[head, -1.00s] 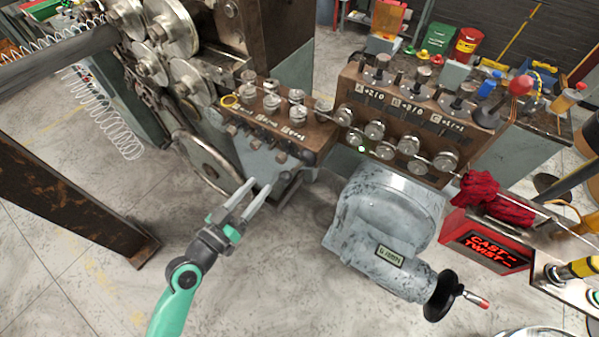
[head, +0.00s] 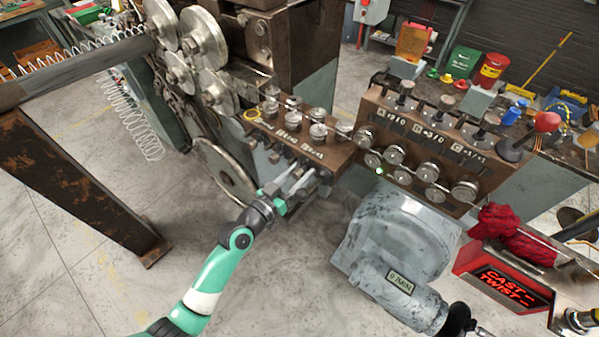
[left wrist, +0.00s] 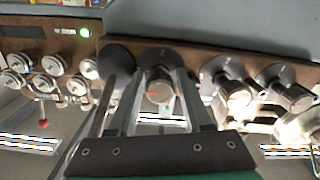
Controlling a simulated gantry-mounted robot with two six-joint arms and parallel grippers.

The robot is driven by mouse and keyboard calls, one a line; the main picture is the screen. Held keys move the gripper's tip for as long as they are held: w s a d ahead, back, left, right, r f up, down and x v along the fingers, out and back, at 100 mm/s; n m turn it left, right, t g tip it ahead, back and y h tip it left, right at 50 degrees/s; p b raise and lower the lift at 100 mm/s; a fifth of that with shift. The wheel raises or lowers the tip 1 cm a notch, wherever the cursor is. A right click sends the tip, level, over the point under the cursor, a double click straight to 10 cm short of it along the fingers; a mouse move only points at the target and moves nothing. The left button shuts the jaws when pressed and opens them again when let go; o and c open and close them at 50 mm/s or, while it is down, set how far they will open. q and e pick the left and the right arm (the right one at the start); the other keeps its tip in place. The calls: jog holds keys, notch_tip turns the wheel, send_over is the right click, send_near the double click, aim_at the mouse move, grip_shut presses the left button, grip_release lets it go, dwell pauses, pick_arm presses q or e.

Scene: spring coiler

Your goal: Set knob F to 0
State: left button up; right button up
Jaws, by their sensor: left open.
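The left block (head: 335,157) has a row of dark knobs with silver faces along its front edge; its labels are too blurred to read surely. My left gripper (head: 304,174) is at the right end of this row, its fingers apart. In the left wrist view the fingers (left wrist: 160,80) stand on either side of a knob with a red pointer mark (left wrist: 160,93), which appears to be knob F. Whether they touch it I cannot tell. In the head view the fingers largely hide that knob.
A dark ball-ended part (left wrist: 116,56) sits close beside the left finger in the wrist view. Two more knobs (left wrist: 232,92) are to the right. The panel with A, B and C labels (head: 412,150) and a grey motor housing (head: 390,245) stand to the right in the head view.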

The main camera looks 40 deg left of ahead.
pick_arm(q)
grip_shut()
jog(key=shift+n, duration=0.3)
jog(key=n+p, duration=0.1)
jog(key=n, duration=0.3)
jog(key=n+p, duration=0.1)
jog(key=n, duration=0.3)
jog(key=shift+n, duration=0.4)
jog(key=n, duration=0.4)
jog(key=shift+n+p, duration=0.3)
jog(key=shift+p, duration=0.1)
jog(key=shift+n+p, duration=0.35)
jog(key=shift+n, duration=1.65)
